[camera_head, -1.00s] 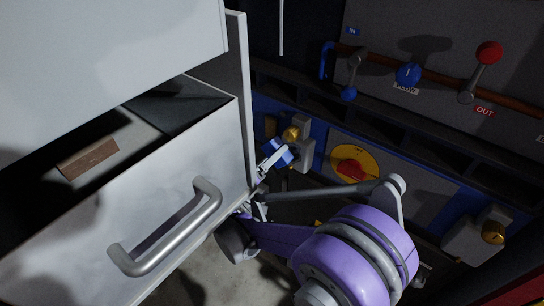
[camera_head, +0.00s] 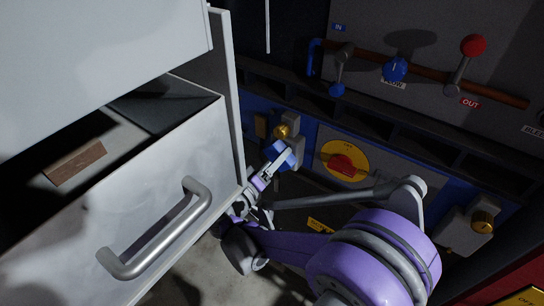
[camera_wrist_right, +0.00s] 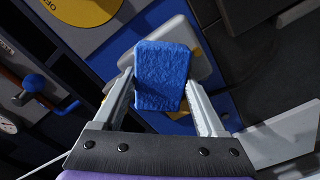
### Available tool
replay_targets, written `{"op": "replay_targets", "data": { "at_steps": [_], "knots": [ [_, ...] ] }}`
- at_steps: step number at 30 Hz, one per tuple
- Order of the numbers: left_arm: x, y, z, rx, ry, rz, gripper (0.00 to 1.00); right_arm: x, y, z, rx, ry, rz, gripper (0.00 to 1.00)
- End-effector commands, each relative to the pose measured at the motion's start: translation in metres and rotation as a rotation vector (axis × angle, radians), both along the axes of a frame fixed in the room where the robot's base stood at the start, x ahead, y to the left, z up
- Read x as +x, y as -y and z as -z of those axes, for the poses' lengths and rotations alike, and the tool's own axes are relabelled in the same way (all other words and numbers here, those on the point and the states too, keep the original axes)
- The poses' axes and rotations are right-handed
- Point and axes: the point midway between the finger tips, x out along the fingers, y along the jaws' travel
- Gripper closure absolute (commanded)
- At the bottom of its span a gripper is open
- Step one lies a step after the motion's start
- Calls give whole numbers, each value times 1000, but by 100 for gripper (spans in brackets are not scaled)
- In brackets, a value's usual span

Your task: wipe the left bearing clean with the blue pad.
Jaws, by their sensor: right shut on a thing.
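The left bearing (camera_head: 282,131) is a brass-coloured part on a grey block (camera_head: 293,124) on the blue panel. My right gripper (camera_head: 272,164) is shut on the blue pad (camera_head: 280,156), just below the brass part. In the right wrist view the pad (camera_wrist_right: 162,76) sits between the two fingers, in front of the grey block (camera_wrist_right: 201,62). The pad hides most of the bearing there, and I cannot tell whether they touch. My left gripper is not in view.
A white cabinet with an open drawer (camera_head: 190,150) and handle (camera_head: 155,240) stands close left of my right arm. A yellow dial with a red knob (camera_head: 344,162) is right of the bearing. Another brass-capped bearing (camera_head: 482,221) is farther right. Levers (camera_head: 394,70) line the upper panel.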

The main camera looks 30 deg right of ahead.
Motion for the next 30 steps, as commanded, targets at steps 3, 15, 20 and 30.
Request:
{"op": "replay_targets", "data": {
  "at_steps": [3,15,20,30],
  "knots": [
    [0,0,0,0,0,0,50,-6,3,0,0,0,0,71],
    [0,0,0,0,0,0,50,-32,17,0,0,0,1,71],
    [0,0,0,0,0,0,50,-29,15,0,-1,0,1,71],
    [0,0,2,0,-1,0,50,-2,5,0,0,0,-1,71]
  ]
}}
